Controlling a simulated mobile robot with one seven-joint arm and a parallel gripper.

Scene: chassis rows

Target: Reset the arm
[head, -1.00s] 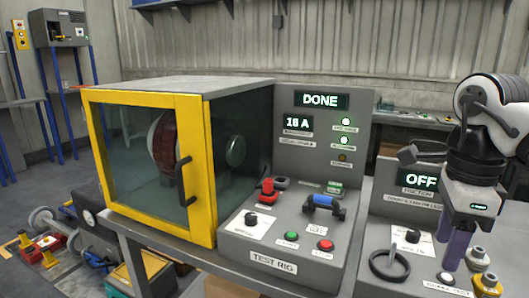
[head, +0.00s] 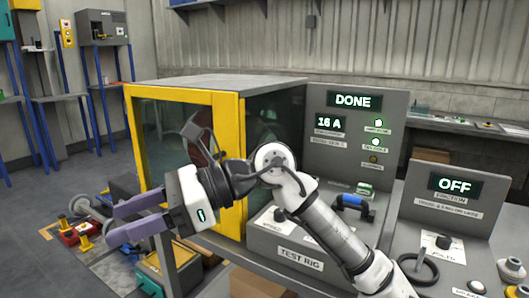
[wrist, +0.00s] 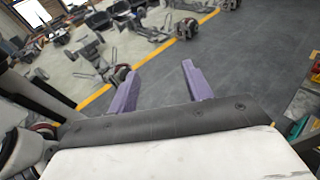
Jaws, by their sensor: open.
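My gripper (head: 132,219) is open and empty, its two purple fingers spread apart and pointing left in the head view. It is held in the air in front of the yellow-framed cabinet of the test rig. In the wrist view the open fingers (wrist: 159,88) point out over the grey floor with nothing between them. My arm crosses in front of the rig's panel and hides part of the cabinet door and some controls.
The test rig panel (head: 352,150) reads DONE and 16 A. The panel on its right (head: 455,206) reads OFF. A blue-handled part (head: 352,203) sits on the rig's top. Red and yellow equipment (head: 75,233) stands on the floor at left. Wheeled assemblies (wrist: 98,62) lie along a yellow floor line.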

